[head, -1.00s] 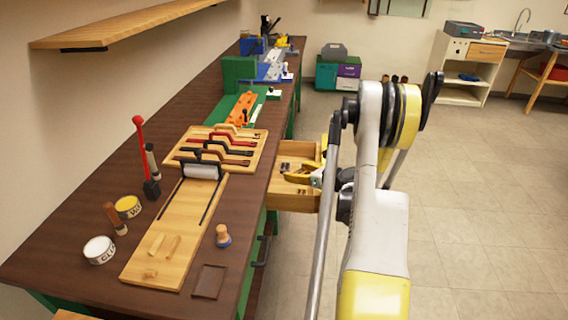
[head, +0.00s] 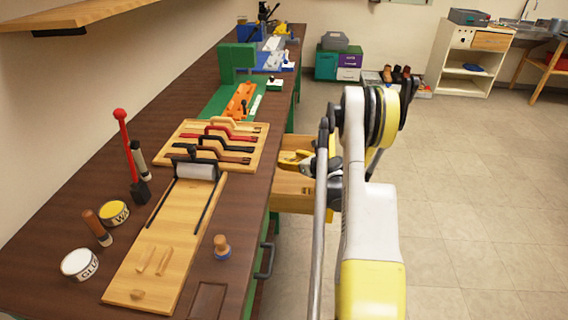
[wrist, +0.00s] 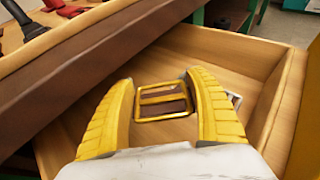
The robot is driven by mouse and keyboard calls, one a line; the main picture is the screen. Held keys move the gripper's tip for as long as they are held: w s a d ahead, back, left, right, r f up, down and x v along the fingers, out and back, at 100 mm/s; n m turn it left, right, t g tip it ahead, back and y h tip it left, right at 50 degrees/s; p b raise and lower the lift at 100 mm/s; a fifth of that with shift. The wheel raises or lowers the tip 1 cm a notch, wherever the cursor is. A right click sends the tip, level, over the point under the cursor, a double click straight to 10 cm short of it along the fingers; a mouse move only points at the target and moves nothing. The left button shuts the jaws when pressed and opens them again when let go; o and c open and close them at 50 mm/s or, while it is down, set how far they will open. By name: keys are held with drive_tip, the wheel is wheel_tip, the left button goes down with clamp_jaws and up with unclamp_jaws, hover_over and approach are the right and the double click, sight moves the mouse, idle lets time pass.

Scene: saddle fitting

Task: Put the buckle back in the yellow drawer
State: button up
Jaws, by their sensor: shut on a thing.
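The open wooden drawer (head: 302,203) juts out from the right side of the workbench. It also fills much of the wrist view (wrist: 245,68). My gripper (head: 296,161) is over the drawer's opening in the head view. In the wrist view, my gripper's yellow fingers (wrist: 162,105) are closed on the buckle (wrist: 162,100), a brass-coloured rectangular frame with a middle bar and brown showing through it. The buckle appears over the drawer's inside; its height above the floor is hard to tell. It cannot be made out in the head view.
A small pale-edged item (wrist: 235,98) lies in the drawer, partly hidden by the right finger. The workbench edge (wrist: 95,38) runs close along the drawer. A wooden board with strap handles (head: 215,143) lies on the bench. The floor to the right is clear.

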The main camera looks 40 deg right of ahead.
drive_tip(key=w+f+b, duration=0.1)
drive_tip(key=w, duration=0.1)
drive_tip(key=w+f+b, duration=0.1)
drive_tip(key=w+f, duration=0.1)
drive_tip(key=shift+d, duration=0.15)
drive_tip(key=shift+r, duration=0.15)
drive_tip(key=shift+f, duration=0.45)
drive_tip(key=shift+s+f, duration=0.1)
drive_tip(key=o, duration=1.2)
